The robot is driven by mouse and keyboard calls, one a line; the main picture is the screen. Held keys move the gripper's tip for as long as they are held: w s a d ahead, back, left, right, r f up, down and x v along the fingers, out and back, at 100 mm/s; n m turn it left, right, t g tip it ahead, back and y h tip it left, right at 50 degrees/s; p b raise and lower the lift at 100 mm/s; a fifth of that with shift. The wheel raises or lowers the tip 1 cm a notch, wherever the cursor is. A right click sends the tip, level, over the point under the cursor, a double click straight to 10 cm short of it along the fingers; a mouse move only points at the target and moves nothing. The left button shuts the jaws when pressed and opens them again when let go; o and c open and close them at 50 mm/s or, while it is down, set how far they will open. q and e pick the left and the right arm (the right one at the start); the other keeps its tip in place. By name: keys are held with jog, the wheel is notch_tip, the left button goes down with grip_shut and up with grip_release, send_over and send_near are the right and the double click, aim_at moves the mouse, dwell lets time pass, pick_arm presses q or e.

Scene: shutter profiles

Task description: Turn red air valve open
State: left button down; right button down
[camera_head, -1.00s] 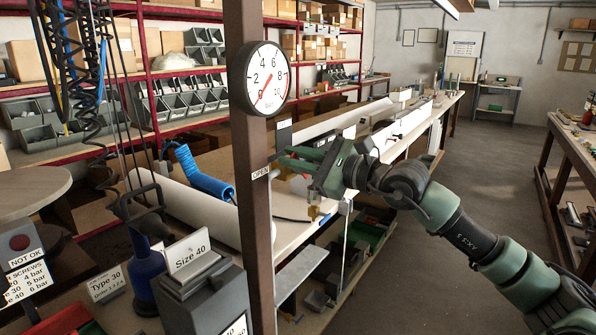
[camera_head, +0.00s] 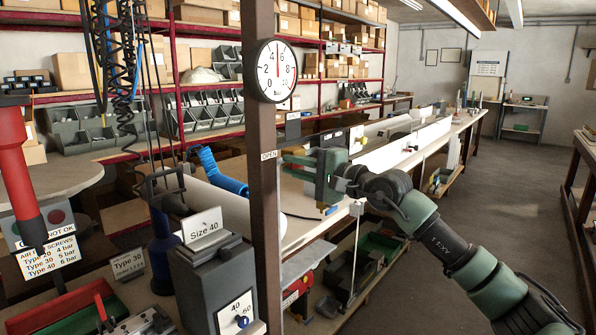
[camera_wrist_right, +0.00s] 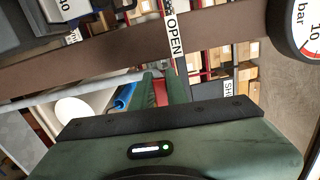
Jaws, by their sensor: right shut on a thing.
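My right gripper (camera_head: 294,168) is beside the brown post, level with its OPEN label (camera_head: 269,155). In the right wrist view the fingers (camera_wrist_right: 160,88) are closed around a red piece, the red air valve (camera_wrist_right: 160,93), of which only a small part shows between them. The OPEN label (camera_wrist_right: 173,35) lies just beyond the fingertips there. My left gripper is not in view.
The brown post (camera_head: 263,215) stands close to the gripper. A grey Size 40 box (camera_head: 207,275) and a red hanging tool (camera_head: 18,165) are at the left. A long workbench (camera_head: 420,150) runs behind, and the floor at right (camera_head: 500,230) is clear.

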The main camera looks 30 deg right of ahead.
jog(key=shift+f+n+b, duration=0.3)
jog(key=shift+n, duration=0.1)
jog(key=c, duration=1.4)
grip_release()
jog(key=shift+r, duration=0.1)
